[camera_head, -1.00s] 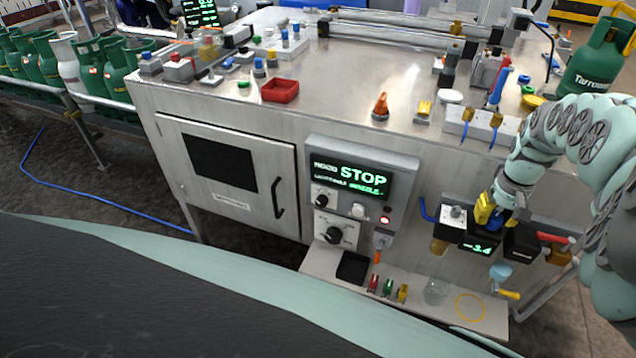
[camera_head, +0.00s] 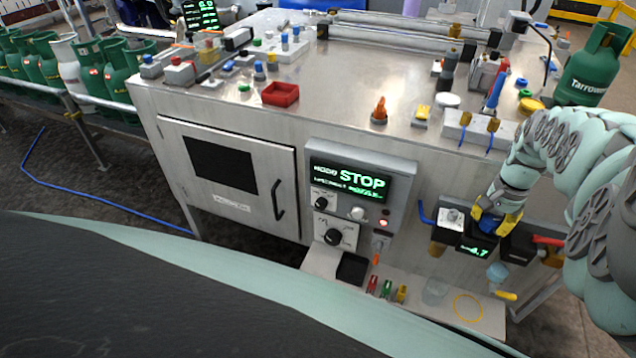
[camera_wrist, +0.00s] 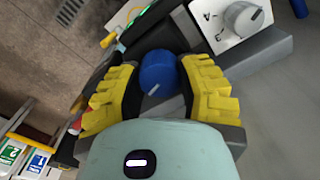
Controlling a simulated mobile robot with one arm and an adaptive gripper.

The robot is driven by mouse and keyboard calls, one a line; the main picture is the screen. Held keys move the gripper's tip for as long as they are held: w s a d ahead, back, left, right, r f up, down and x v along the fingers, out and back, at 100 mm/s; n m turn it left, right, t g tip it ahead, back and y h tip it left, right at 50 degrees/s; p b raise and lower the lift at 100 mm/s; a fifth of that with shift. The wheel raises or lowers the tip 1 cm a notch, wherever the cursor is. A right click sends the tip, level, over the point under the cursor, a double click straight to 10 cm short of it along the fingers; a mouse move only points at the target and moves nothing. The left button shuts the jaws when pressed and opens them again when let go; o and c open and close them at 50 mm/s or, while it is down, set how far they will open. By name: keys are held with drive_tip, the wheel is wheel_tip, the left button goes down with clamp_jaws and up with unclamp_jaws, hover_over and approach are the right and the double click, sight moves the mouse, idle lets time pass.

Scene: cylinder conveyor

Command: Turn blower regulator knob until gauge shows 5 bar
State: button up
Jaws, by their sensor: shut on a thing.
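The blue regulator knob (camera_wrist: 160,75) sits between the yellow fingers of my gripper (camera_wrist: 158,90) in the wrist view. Both fingers touch its sides. In the head view my gripper (camera_head: 497,218) reaches down onto the blower regulator at the right of the front panel, and the knob (camera_head: 488,224) is partly covered by the fingers. The gauge (camera_head: 475,250) just below shows green digits that look like 4.7; the small digits are slightly blurred.
Left of the regulator, a control box (camera_head: 360,185) reads STOP. A grey selector knob (camera_wrist: 243,18) is close beside the gripper. A red-handled valve (camera_head: 547,241) is on the right. A shelf (camera_head: 462,325) with small items juts out below.

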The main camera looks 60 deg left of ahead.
sight(493, 220)
idle(0.4)
drive_tip(key=o, duration=1.2)
drive_tip(key=shift+a+r, duration=0.1)
drive_tip(key=shift+r, duration=0.9)
drive_tip(key=shift+d+r, duration=0.2)
drive_tip(key=shift+r, duration=0.45)
drive_tip(key=shift+s+a+r, duration=0.1)
drive_tip(key=shift+a+r, duration=0.05)
drive_tip(key=shift+r, duration=4.15)
